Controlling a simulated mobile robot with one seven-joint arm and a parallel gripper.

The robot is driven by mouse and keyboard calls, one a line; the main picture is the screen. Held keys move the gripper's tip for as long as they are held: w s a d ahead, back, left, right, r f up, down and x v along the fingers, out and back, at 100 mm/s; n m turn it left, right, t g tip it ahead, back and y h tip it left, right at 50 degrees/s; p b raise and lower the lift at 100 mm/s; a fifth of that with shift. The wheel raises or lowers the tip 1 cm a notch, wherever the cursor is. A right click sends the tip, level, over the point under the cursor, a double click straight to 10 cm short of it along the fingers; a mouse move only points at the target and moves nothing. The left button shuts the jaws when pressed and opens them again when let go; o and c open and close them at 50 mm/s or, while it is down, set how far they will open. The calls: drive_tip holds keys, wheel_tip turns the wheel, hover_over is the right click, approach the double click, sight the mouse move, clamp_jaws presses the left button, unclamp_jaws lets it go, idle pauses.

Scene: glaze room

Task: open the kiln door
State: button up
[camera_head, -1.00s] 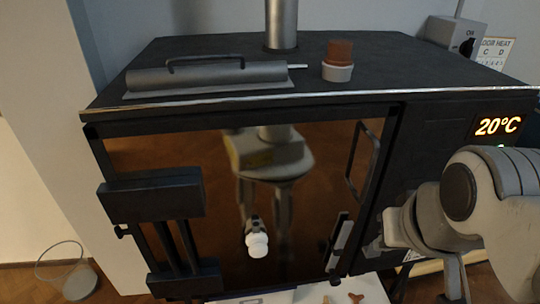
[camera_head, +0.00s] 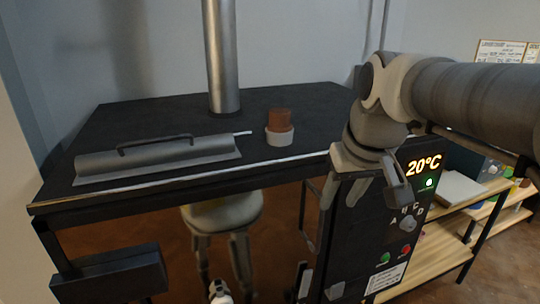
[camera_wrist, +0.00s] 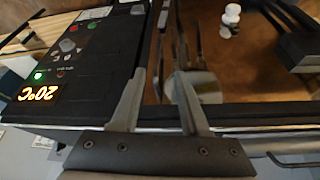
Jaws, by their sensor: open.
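The kiln is a large black box with a glossy brown door (camera_head: 275,225) that mirrors parts of me. The door looks closed. Its dark bar handle (camera_head: 311,225) stands upright near the door's right edge, partly behind my gripper. My gripper (camera_head: 362,198) is open and empty, pointing down in front of the kiln's right front, between the handle and the control panel (camera_head: 424,165). I cannot tell any contact.
A flue pipe (camera_head: 222,60), a grey cover with a handle (camera_head: 155,160) and a terracotta pot in a white ring (camera_head: 280,130) are on the kiln top. A black block (camera_head: 110,276) juts out at the door's left. Wooden shelving (camera_head: 430,268) stands at the right.

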sight(321, 225)
drive_tip(key=x, duration=0.5)
drive_tip(key=w+x, duration=0.1)
drive_tip(key=x, duration=0.5)
drive_tip(key=p+x, duration=0.1)
drive_tip(key=x, duration=0.5)
drive_tip(key=shift+w+d+r, duration=0.15)
drive_tip(key=shift+w+r, duration=0.25)
clamp_jaws()
idle(0.8)
